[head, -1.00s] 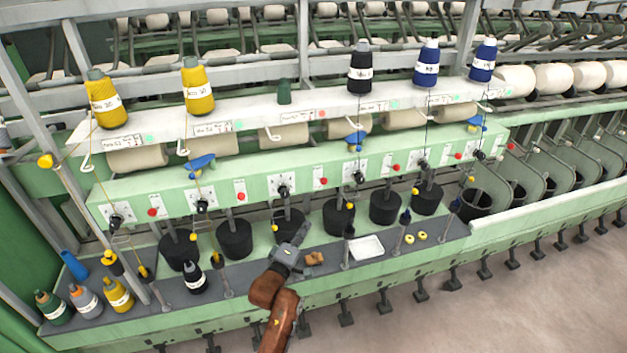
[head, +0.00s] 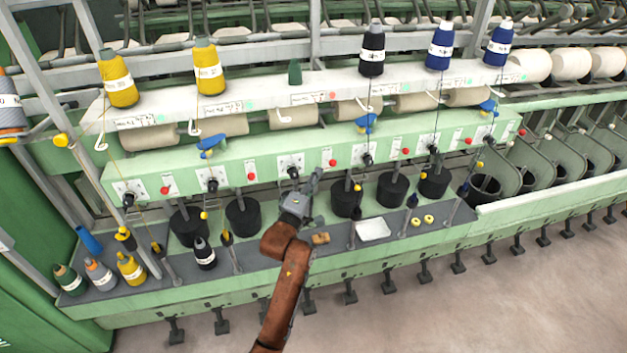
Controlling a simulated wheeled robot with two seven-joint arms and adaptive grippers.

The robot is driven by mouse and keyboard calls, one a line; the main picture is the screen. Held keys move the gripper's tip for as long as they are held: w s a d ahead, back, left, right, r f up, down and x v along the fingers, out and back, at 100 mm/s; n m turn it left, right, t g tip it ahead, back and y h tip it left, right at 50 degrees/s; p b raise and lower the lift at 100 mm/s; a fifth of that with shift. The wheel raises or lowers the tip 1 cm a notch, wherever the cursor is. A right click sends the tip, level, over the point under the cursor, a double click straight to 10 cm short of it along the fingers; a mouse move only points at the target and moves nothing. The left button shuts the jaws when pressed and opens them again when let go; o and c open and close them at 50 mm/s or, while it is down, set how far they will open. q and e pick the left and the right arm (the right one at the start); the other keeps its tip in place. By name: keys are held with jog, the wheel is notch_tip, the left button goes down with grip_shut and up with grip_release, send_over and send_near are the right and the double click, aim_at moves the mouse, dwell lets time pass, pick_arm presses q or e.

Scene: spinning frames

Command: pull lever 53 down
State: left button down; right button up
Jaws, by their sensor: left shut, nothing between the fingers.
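A pale green rail (head: 245,161) runs across the frame, with several white plates bearing black levers along it. The number labels are too small to read, so I cannot tell which lever is 53. A black lever (head: 293,172) sits on the plate just above my left gripper (head: 315,178). Another black lever (head: 367,160) is to the right, and one more (head: 212,185) is to the left. My left gripper is shut and empty, pointing up at the rail, its fingertips near the underside. I cannot tell whether it touches anything. My right gripper is not in view.
Black cans (head: 243,217) stand under the rail, one partly behind my gripper. Yellow and blue cones (head: 209,68) stand above. Floor is clear at lower right.

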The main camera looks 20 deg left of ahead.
aim_at(330, 161)
pick_arm(q)
jog(key=w, duration=0.5)
jog(key=shift+d+r, duration=0.2)
jog(key=shift+r, duration=0.15)
